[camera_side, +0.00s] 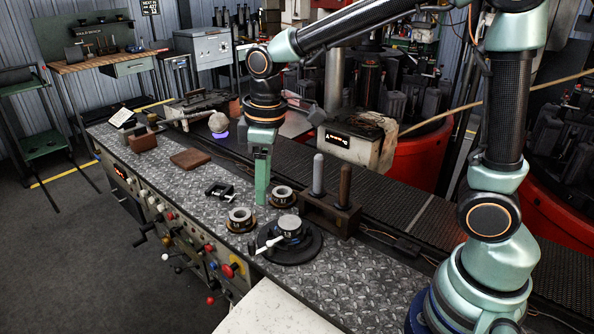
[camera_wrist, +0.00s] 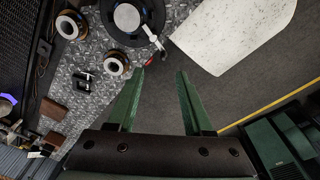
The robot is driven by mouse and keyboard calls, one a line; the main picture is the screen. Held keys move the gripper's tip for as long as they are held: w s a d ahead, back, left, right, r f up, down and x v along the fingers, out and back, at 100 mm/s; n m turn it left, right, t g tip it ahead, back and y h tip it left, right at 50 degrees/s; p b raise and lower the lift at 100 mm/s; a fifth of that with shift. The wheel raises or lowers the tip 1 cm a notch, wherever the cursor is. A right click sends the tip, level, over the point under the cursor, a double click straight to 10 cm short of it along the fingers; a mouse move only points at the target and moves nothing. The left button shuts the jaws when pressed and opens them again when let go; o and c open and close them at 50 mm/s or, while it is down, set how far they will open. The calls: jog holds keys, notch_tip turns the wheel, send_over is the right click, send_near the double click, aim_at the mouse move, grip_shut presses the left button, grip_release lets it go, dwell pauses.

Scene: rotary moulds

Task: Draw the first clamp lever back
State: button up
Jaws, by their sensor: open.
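A round mould (camera_side: 290,226) with a grey top sits on a black disc on the patterned metal bench. A short lever with a white handle (camera_side: 268,246) sticks out from its near left side. In the wrist view the mould (camera_wrist: 127,17) is at the top, with the white lever (camera_wrist: 155,41) pointing down and right from it. My gripper (camera_side: 262,200) points down above the bench, behind and left of the mould, apart from the lever. In the wrist view my gripper (camera_wrist: 160,72) has its two green fingers spread, with nothing between them.
Two ring-topped cups (camera_side: 283,196) (camera_side: 240,219) stand close to the mould. A block with two upright pins (camera_side: 330,214) stands behind right. A small black clamp (camera_side: 219,191) and a brown slab (camera_side: 190,159) lie left. A pale board (camera_side: 275,312) is in front.

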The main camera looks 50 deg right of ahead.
jog(key=s+d+r+m+t, duration=0.3)
jog(key=s+d+r+m, duration=0.1)
jog(key=s+d+r, duration=0.1)
jog(key=n+g, duration=0.4)
jog(key=n, duration=0.9)
send_over(319, 182)
jog(key=d, duration=0.1)
jog(key=f, duration=0.2)
jog(key=w+f, duration=0.1)
jog(key=f, duration=0.1)
jog(key=shift+d, duration=0.1)
notch_tip(319, 182, down, 12)
jog(key=shift+s+f, duration=0.1)
jog(key=shift+f, duration=0.15)
notch_tip(319, 182, up, 18)
jog(key=shift+r, duration=0.15)
dwell(0.6)
jog(key=shift+a, duration=0.2)
